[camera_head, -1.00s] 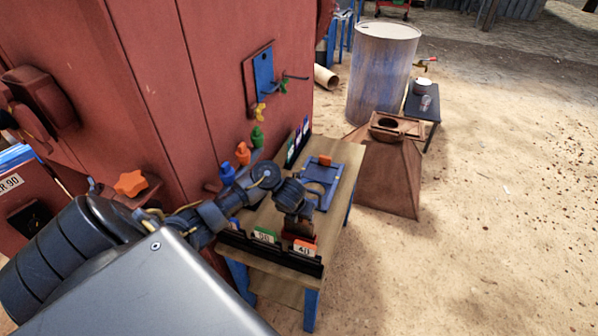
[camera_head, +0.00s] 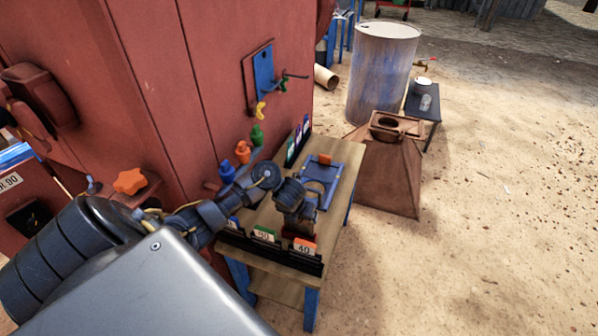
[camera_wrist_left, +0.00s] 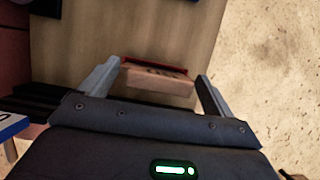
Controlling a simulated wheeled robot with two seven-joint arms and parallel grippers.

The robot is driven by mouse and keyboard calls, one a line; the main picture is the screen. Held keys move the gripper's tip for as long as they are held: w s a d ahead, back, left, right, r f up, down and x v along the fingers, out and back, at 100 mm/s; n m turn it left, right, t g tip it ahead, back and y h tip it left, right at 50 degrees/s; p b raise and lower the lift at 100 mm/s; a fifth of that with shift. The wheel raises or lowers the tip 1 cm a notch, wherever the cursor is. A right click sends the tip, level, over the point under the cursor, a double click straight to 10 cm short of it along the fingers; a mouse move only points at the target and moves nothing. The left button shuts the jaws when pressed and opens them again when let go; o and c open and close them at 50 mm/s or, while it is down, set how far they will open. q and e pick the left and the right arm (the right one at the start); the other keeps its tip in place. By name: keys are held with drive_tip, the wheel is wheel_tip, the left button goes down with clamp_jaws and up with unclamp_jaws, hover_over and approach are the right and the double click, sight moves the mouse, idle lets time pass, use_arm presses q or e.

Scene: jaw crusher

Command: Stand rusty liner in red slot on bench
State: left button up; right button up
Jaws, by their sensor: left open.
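The wooden bench (camera_head: 333,208) stands against the red machine wall. A dark rack (camera_head: 262,247) with coloured tags runs along its near edge. The red slot's tag (camera_head: 304,246) is at the rack's right end. My left gripper (camera_head: 297,222) is just above this end, pointing down. In the left wrist view its fingers (camera_wrist_left: 160,78) are apart. Between them is the top of the brownish liner (camera_wrist_left: 157,84), with a red strip (camera_wrist_left: 150,63) along it. I see gaps at both sides of the liner. It appears upright at the red slot; its lower part is hidden.
A blue fixture (camera_head: 325,180) with an orange block lies on the bench behind the gripper. Another tagged rack (camera_head: 298,142) stands at the far edge. A rusty hopper-shaped piece (camera_head: 385,175) stands on the ground to the right. Sandy ground farther right is open.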

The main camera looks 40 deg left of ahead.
use_arm(q)
drive_tip(key=p+v, duration=0.8)
drive_tip(key=v, duration=0.3)
drive_tip(key=shift+f, duration=0.1)
idle(0.6)
